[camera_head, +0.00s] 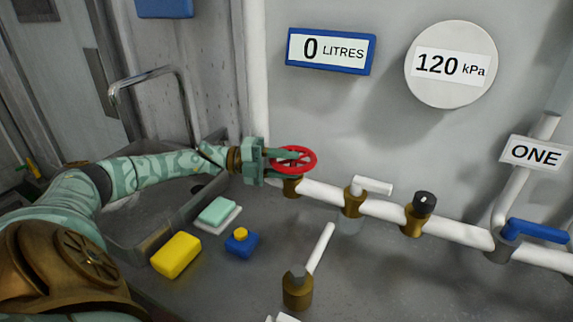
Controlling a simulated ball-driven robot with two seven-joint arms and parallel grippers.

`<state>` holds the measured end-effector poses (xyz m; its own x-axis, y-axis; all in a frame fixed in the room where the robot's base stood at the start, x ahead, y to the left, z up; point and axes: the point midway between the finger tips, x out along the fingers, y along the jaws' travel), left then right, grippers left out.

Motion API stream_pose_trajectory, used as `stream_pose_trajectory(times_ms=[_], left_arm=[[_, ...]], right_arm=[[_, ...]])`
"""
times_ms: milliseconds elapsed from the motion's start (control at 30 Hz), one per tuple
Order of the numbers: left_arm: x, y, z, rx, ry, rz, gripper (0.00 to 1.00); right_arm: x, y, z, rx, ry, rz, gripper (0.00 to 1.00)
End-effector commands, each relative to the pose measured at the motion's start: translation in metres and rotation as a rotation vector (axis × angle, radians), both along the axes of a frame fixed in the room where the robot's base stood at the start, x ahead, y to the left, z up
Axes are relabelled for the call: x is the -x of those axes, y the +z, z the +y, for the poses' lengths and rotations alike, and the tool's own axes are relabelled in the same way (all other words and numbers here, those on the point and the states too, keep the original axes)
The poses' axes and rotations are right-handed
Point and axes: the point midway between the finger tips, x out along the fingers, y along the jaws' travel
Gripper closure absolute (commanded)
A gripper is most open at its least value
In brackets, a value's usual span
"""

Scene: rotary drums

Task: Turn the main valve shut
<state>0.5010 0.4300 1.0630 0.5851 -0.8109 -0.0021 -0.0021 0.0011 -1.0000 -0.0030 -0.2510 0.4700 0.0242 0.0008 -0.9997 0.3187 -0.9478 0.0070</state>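The valve with a red handwheel (308,151) sits on a brass body (292,187) at the left end of the white pipe; I take it as the main valve, though no label shows on it. My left gripper (290,164) is at this wheel, coming from the left. Its two pale green fingers lie apart, one across the upper part of the wheel and one lower down. Whether they press on the rim cannot be told. My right gripper is not in view. A round gauge (451,89) reads 120 kPa, and a blue-framed display (331,51) reads 0 LITRES.
The white pipe (385,208) runs right, with a white-lever valve (353,201), a black-knobbed valve (415,219) and a blue-lever valve (538,231) under a ONE sign (534,153). A brass fitting with a white lever (298,288), yellow block (176,255) and blue block (241,243) stand in front.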

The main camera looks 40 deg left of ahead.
Motion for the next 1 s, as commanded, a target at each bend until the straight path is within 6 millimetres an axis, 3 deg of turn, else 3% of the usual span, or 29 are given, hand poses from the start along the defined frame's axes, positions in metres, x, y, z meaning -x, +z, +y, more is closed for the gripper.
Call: stream_pose_trajectory(times_ms=[167,500,1000], left_arm=[[0.008,-0.001,0.013,0.0,0.002,0.003,0.62],[0.041,-0.001,0.057,-0.001,0.001,0.003,0.62],[0.044,0.0,0.061,0.0,0.0,0.0,0.62]], right_arm=[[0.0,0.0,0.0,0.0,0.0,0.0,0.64],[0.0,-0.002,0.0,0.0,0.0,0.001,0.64],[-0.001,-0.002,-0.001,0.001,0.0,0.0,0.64]])
